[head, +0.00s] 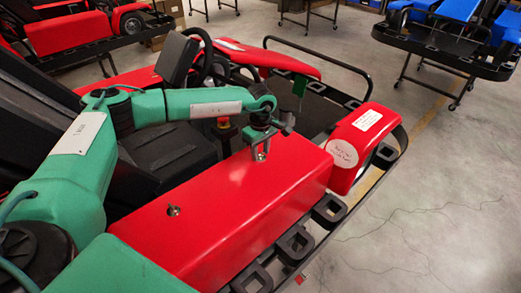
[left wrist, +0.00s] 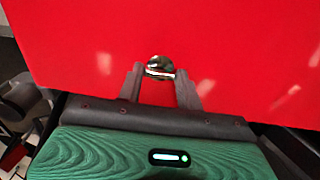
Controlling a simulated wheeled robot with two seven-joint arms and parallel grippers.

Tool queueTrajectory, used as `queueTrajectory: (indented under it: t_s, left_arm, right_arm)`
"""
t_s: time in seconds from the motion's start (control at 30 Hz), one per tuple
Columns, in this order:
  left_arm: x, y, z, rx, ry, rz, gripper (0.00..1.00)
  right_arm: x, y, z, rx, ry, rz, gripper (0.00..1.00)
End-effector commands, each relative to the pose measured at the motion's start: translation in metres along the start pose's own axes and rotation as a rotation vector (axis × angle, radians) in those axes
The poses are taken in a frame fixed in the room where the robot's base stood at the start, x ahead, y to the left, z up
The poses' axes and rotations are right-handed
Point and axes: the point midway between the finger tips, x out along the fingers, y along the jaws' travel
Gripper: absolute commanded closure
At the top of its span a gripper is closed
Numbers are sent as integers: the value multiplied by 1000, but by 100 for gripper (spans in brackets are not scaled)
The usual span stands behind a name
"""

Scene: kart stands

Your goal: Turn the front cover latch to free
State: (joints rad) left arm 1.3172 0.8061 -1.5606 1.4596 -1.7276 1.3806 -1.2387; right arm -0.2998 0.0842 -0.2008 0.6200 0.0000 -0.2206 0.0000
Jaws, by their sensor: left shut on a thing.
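The red cover (head: 235,205) is a long box on the kart's near side, and it fills most of the left wrist view (left wrist: 230,50). A small metal latch (left wrist: 159,64) sits on it, between the fingertips of my left gripper (left wrist: 160,75). In the head view my left gripper (head: 260,153) reaches down to the cover's far end and hides most of that latch. The gripper is shut on the latch. The latch's exact turn angle is hard to tell. A second metal latch (head: 173,210) on the cover's near part is uncovered. My right gripper is not in view.
A black seat (head: 165,155) and steering wheel (head: 200,55) lie behind the cover. A black bumper rail (head: 295,243) runs along its outer side. A red nose piece (head: 365,140) stands to the right. Blue karts (head: 455,12) stand farther back; the floor at right is clear.

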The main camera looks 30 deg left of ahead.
Motion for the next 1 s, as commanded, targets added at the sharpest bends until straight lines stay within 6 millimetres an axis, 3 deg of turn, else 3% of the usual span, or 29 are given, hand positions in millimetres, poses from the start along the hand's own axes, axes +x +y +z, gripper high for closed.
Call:
queueTrajectory:
  t_s: [0.37, 1.0]
  left_arm:
    - [3, 0, 0, -89, 0, 2, 86]
    - [4, 1, -1, -651, -1, 4, 86]
  right_arm:
    - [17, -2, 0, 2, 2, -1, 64]
    - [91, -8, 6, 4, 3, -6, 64]
